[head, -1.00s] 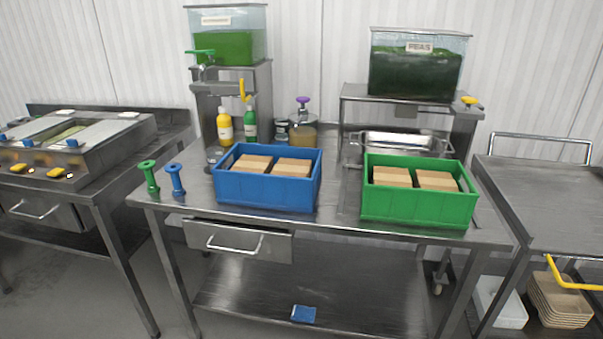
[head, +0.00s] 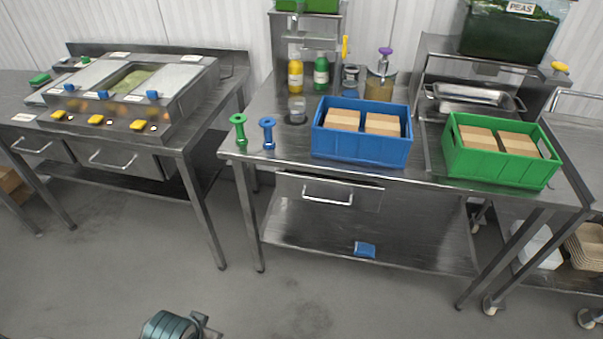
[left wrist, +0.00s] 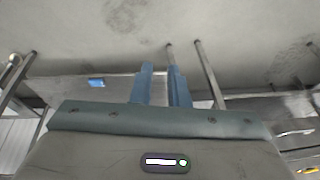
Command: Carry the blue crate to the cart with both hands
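The blue crate (head: 360,148) stands upright on the steel worktable (head: 280,172) in the head view. It holds brown boxes. The cart (head: 582,145) is at the right edge of the head view, partly cut off, beyond the green crate. My left gripper (left wrist: 162,70) shows in the left wrist view with its two blue-grey fingers slightly apart and nothing between them. It points over the floor, away from the crate. A teal piece of my own arm shows at the bottom of the head view. My right gripper is not in view.
The green crate (head: 495,166), also with brown boxes, stands right of the blue crate. Green (head: 240,130) and blue (head: 268,134) spool-shaped items stand at the table's left. A bottle pair and jar are behind. A blue packet (head: 365,249) lies on the lower shelf. Floor in front is clear.

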